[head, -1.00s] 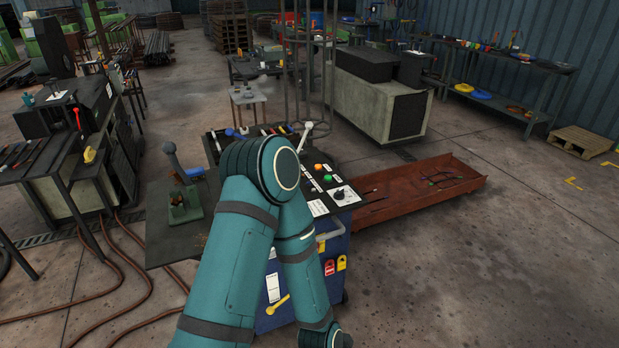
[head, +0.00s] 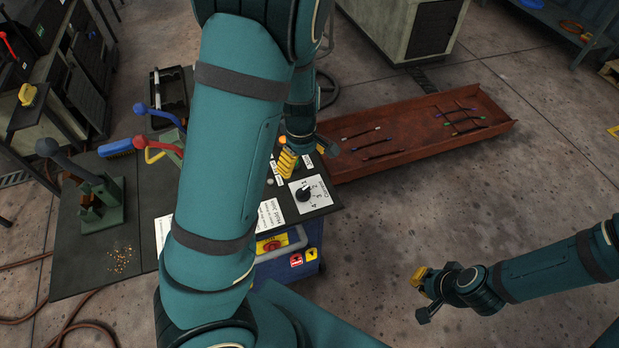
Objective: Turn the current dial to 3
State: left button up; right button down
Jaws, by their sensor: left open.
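The current dial (head: 303,196) is a round black knob on a white plate with numbers around it, on the front right of the dark panel top. I cannot tell for sure which number its pointer faces. My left gripper (head: 287,164), with yellow fingers, is open just behind and left of the dial, apart from it. My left arm hides much of the panel, including the buttons further left. My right gripper (head: 419,284) is out over the floor at the right, far from the dial; its finger gap is too small to judge.
A blue cabinet (head: 309,238) carries the panel, with a grey handle and red and yellow tags in front. A green clamp-like tool (head: 101,205) stands on the bench at left. A rust-red tray (head: 410,150) with rods lies behind right.

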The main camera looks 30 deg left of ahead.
aim_at(303, 190)
pick_arm(q)
notch_tip(303, 190, down, 12)
jog(key=b, duration=0.4)
jog(key=shift+a+r, duration=0.1)
jog(key=shift+f, duration=0.8)
jog(key=c, duration=1.2)
